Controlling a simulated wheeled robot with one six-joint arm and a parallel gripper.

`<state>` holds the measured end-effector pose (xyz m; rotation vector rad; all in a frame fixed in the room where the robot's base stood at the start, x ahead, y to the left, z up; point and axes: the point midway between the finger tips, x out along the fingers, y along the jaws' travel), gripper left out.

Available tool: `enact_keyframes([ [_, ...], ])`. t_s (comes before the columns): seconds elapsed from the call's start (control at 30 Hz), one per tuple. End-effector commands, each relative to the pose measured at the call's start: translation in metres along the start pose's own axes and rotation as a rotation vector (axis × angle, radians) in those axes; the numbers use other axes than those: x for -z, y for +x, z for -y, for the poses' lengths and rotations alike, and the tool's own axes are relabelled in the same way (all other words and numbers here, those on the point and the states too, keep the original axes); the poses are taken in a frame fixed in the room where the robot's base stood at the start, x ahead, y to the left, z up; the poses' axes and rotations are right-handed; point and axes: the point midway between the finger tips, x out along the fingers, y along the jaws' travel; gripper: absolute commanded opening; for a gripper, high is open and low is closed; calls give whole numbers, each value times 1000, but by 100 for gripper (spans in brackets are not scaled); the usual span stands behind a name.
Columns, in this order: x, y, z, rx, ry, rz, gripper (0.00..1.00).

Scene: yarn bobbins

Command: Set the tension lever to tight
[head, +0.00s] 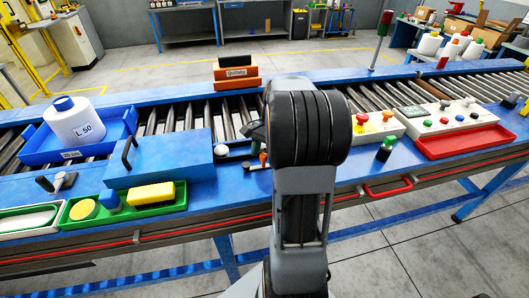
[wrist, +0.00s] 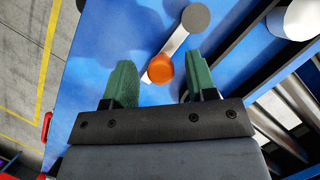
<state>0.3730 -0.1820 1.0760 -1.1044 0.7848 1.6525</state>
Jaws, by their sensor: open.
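A lever with a round orange knob (wrist: 160,68) and a pale flat arm (wrist: 176,42) lies over the blue surface in the wrist view. The arm runs up and right from the knob to a grey disc (wrist: 196,18). My gripper (wrist: 160,70) is open, with one green finger on each side of the knob. The knob shows between the fingertips with gaps on both sides; I cannot tell the height between them. In the head view the orange knob (head: 263,158) shows just left of my arm, which hides most of the gripper. No tight marking is readable.
A blue box with a dark handle (head: 160,172) stands left of the lever. A control box with buttons (head: 372,124) and a green-topped black object (head: 386,148) are to the right. Rollers (head: 200,115) run behind. In the wrist view, a white round object (wrist: 292,20) is at upper right.

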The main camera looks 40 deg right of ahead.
Motion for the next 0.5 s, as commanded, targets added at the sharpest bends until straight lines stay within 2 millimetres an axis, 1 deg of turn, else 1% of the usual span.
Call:
enact_keyframes([
  [0.27,0,1,0,0,0,0,52],
  [0.37,0,1,0,0,0,0,44],
  [0.5,0,1,0,0,0,0,31],
])
